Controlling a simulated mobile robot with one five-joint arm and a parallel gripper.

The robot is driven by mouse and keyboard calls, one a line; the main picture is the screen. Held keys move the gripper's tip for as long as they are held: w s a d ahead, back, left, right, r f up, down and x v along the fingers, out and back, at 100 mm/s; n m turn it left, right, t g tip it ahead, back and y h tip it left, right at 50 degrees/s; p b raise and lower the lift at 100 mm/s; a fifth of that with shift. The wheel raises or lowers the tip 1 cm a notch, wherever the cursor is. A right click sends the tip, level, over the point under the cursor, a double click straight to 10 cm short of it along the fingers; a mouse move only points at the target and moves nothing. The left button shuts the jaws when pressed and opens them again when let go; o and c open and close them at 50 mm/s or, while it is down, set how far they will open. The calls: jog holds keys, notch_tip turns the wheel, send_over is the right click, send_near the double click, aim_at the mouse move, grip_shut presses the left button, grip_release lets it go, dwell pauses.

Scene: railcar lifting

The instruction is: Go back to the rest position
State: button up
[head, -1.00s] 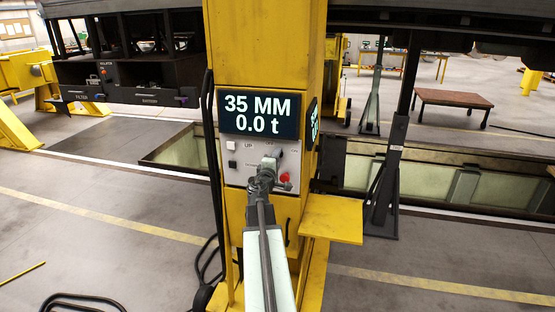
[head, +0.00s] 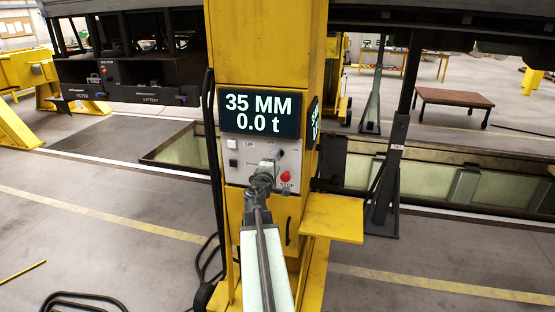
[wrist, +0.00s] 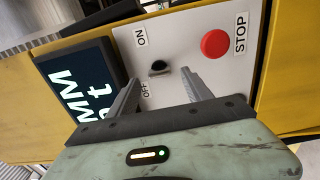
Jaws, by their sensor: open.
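My gripper (head: 267,168) is in front of the control panel (head: 240,176) of a yellow lifting column (head: 262,45). In the wrist view my gripper (wrist: 160,92) is open and empty. Its two fingers point at the panel, with a black knob (wrist: 159,68) between the ON and OFF labels seen just beyond them. A red STOP button (wrist: 215,44) is right of the fingers, and it also shows in the head view (head: 286,176). The display (head: 260,114) reads 35 MM and 0.0 t. Whether the fingertips touch the panel cannot be told.
A yellow shelf (head: 333,217) sticks out right of the column. Black cables (head: 208,150) hang on its left. A dark stand (head: 388,185) stands to the right, near an open floor pit (head: 470,183).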

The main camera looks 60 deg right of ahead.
jog(key=v, duration=0.4)
jog(key=shift+a, duration=0.15)
jog(key=w+a+f+n+t+y, duration=0.1)
jog(key=w+a+n+t+y, duration=0.3)
jog(key=w+a, duration=1.35)
jog(key=w+a+f+m+y, duration=0.1)
jog(key=w+a+f+m, duration=0.15)
jog(key=a, duration=0.35)
jog(key=w+a+f+m+y, duration=0.1)
jog(key=w+a+f, duration=0.15)
jog(key=a, duration=0.45)
jog(key=a+f+m+g+y, duration=0.1)
jog(key=a+f+g+y, duration=0.15)
jog(key=a+f, duration=0.5)
jog(key=a+f+m+g+y, duration=0.1)
jog(key=a+f+m+y, duration=0.2)
jog(key=a, duration=0.7)
jog(key=s+a+f+g+y, duration=0.2)
jog(key=s+a+f+g, duration=0.1)
jog(key=s+a, duration=0.3)
jog(key=s+a+f+g+y, duration=0.3)
jog(key=s+a+f, duration=0.1)
jog(key=s+a, duration=0.2)
jog(key=shift+s+a+y, duration=0.3)
jog(key=shift+a+y, duration=0.05)
jog(key=shift+a, duration=0.55)
